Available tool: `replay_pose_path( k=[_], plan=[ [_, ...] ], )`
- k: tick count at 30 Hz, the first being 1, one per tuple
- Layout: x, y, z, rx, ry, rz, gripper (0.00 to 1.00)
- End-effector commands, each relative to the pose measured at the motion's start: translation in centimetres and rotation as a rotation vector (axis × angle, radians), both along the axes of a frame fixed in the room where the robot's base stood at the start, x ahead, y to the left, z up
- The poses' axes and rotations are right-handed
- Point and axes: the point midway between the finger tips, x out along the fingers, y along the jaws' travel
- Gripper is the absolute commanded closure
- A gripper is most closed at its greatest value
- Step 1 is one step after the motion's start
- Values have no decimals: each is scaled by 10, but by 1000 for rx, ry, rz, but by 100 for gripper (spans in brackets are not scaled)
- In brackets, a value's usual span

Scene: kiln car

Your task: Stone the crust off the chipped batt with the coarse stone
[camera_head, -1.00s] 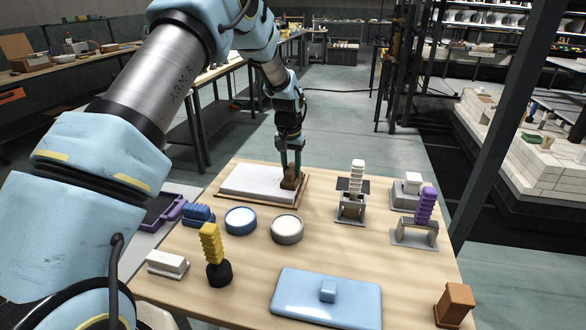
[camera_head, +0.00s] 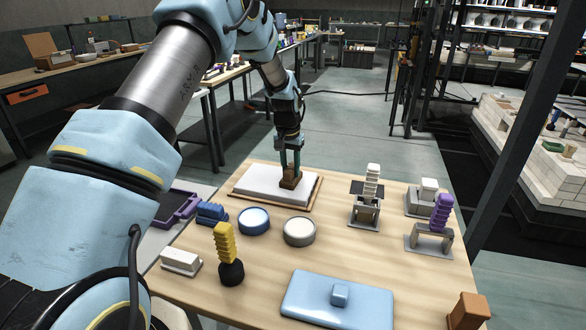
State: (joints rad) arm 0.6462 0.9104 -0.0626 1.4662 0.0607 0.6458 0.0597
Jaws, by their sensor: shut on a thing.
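A white slab, which looks like the batt (camera_head: 262,180), lies flat on a brown board at the back left of the wooden table. My gripper (camera_head: 290,170) points down over the slab's right part. It is shut on a brown block, which looks like the coarse stone (camera_head: 289,183). The stone is at the slab's top face; whether it presses on it I cannot tell. Any crust or chip on the slab is too small to make out or hidden behind the stone.
Blue-rimmed (camera_head: 253,221) and grey-rimmed (camera_head: 299,231) round dishes stand in front of the slab. Stands with white (camera_head: 372,182) and purple (camera_head: 441,213) handles are right.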

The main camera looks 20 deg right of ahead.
Motion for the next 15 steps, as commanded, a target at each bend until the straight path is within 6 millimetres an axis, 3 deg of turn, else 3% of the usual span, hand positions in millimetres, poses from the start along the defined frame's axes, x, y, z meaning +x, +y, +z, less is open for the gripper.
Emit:
replay_pose_path(
  k=[15],
  plan=[
    [26,31,0,1,-1,0,100]
  ],
)
